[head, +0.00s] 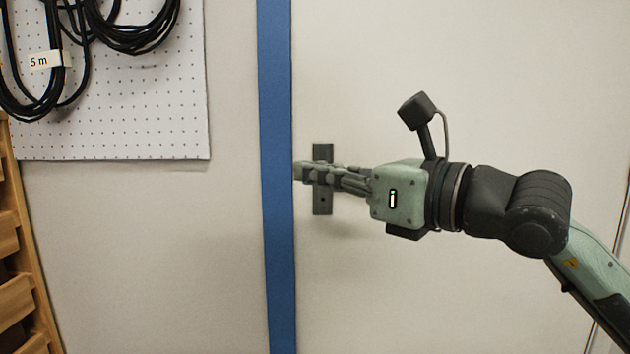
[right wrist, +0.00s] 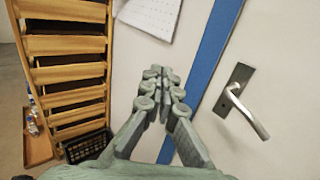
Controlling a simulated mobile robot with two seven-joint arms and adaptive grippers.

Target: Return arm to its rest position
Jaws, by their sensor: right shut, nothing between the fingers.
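My right arm comes in from the right in the head view, and its gripper (head: 303,172) is shut and empty in front of the door's handle plate (head: 322,200). The right wrist view shows the same gripper (right wrist: 160,80) with its fingers together. There the metal lever handle (right wrist: 246,112) and its dark plate (right wrist: 233,88) stand to the right of the fingers, apart from them in the picture. The pale door (head: 450,60) looks closed against the blue frame strip (head: 277,180). My left gripper is not in view.
A perforated white board (head: 150,120) with black cable coils (head: 130,35) hangs at the upper left. A wooden rack (head: 12,240) stands at the left edge. The right wrist view shows a black basket (right wrist: 88,146) at its foot and a wooden tray (right wrist: 38,149) beside it.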

